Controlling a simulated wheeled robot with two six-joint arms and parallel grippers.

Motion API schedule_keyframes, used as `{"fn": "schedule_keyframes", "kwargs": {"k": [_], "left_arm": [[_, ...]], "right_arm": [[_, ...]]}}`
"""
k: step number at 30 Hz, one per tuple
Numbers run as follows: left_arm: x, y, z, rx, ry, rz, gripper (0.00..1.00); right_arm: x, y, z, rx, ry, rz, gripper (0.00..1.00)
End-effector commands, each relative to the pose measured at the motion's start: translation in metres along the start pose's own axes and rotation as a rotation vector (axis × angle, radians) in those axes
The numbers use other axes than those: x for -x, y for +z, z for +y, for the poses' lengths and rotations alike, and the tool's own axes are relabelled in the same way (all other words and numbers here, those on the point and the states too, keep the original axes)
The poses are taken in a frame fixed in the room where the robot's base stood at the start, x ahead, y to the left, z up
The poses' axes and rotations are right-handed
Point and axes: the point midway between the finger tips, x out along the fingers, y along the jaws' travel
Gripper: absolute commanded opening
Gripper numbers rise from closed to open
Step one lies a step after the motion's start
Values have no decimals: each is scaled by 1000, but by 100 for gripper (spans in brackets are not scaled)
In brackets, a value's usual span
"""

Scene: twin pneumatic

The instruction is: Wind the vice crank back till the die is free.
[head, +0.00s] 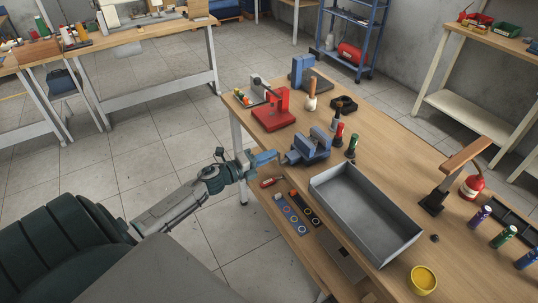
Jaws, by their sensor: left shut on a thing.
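The blue vice (309,147) stands near the left edge of the wooden workbench. Its crank is on the side facing my left arm and is mostly hidden by the gripper. My left gripper (279,157) is at that crank end and is shut on the crank. The die between the vice jaws is too small to make out. My right gripper is not in view.
A grey tray (366,215) is in front of the vice on the workbench (400,150). A red press (273,112) and a blue upright device (302,72) stand behind. Red and green bottles (351,146) are close right of the vice.

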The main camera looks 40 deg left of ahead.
Motion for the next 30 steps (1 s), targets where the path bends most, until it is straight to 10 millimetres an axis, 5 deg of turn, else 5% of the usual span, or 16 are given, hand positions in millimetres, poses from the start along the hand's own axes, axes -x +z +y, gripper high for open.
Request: {"fn": "schedule_keyframes", "kwargs": {"k": [12,30], "left_arm": [[-1,10,4,249,-1,-1,0],[0,11,7,309,-2,1,0]], "right_arm": [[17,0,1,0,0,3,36],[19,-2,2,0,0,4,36]]}}
